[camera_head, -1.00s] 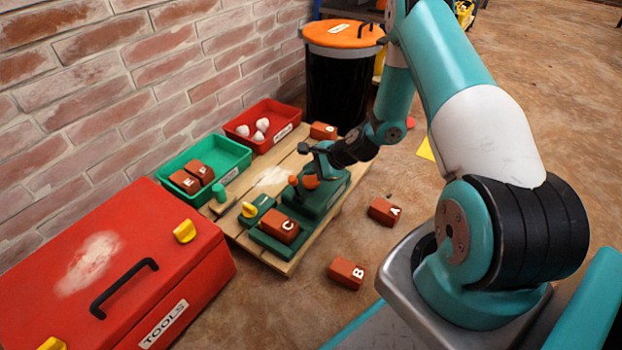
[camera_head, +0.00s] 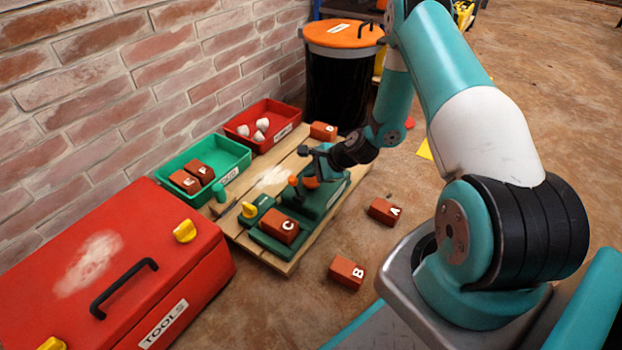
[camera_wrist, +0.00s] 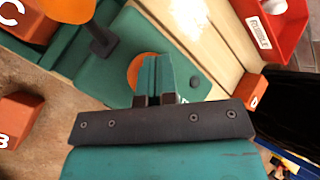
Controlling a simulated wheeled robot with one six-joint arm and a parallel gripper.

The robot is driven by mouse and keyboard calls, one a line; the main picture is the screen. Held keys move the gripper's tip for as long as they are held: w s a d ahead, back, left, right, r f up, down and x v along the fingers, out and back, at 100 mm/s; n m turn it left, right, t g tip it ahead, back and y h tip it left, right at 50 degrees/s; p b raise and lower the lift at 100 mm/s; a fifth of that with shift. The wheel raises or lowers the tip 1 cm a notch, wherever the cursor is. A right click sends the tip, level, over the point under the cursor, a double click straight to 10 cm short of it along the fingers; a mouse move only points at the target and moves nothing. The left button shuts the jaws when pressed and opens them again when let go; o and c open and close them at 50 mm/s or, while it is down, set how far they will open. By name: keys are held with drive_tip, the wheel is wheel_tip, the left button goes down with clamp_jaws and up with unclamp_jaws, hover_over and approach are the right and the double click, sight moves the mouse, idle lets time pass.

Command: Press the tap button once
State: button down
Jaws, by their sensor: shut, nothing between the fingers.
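The tap button looks to be the round orange disc on top of a green box (camera_wrist: 105,78). In the wrist view the orange button (camera_wrist: 134,72) shows beside and partly behind my fingertips. My gripper (camera_wrist: 153,66) is shut and empty, with its tips over the button's right part. I cannot tell whether they touch it. In the head view my gripper (camera_head: 322,172) points down at the green box (camera_head: 325,200), and the orange button (camera_head: 310,183) shows just left of it. An orange-topped lever (camera_head: 293,181) stands close by on the left.
Brick C (camera_head: 281,225) sits on a green base on the wooden pallet (camera_head: 283,265), near a yellow knob (camera_head: 249,210). Bricks A (camera_head: 384,211) and B (camera_head: 347,272) lie on the floor. Green (camera_head: 235,153) and red (camera_head: 290,109) trays stand behind by the wall.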

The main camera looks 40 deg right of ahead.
sight(311, 180)
drive_tip(key=shift+f+b, duration=0.5)
drive_tip(key=shift+f, duration=0.45)
idle(0.9)
drive_tip(key=shift+r, duration=0.15)
drive_tip(key=shift+r+p, duration=1.2)
drive_tip(key=shift+p, duration=0.15)
wheel_tip(311, 180, up, 5)
drive_tip(key=p, duration=0.5)
drive_tip(key=shift+r, duration=0.1)
